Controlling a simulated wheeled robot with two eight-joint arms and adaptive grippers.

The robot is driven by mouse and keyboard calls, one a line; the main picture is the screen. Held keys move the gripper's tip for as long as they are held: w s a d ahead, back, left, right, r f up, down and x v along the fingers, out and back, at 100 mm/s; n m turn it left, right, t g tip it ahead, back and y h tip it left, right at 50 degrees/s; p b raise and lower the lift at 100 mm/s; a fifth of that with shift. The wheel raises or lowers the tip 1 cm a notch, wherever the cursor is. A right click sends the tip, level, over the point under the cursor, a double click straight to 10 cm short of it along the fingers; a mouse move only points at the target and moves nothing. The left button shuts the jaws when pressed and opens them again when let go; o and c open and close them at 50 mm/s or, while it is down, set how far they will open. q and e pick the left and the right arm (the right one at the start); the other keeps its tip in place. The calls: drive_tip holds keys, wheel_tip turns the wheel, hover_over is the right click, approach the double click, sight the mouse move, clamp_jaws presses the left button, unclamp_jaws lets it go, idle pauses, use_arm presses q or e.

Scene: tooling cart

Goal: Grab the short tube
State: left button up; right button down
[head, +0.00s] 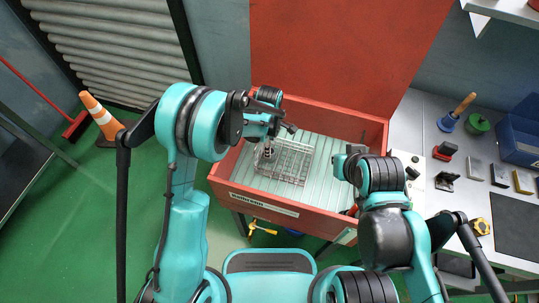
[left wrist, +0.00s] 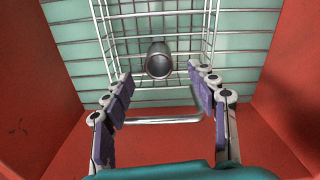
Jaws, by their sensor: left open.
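The short tube (left wrist: 158,62) is a dark grey, round-mouthed piece seen end-on in the left wrist view, inside a wire basket (left wrist: 125,121). In the head view the tube (head: 268,151) shows small at the basket's left side.
The basket lies on the ribbed pale green floor of a red cart tray (head: 265,203) with raised walls. Free floor lies right of the basket. A grey workbench (head: 415,112) with tools and a blue bin (head: 522,135) stands at right. An orange cone (head: 100,115) stands left.

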use_arm(q)
wheel_tip(320, 180, down, 7)
drive_tip(key=b, duration=0.3)
drive_tip(key=shift+w+f, duration=0.1)
drive_tip(key=shift+f, duration=0.05)
drive_tip(key=shift+c, duration=1.1)
clamp_jaws()
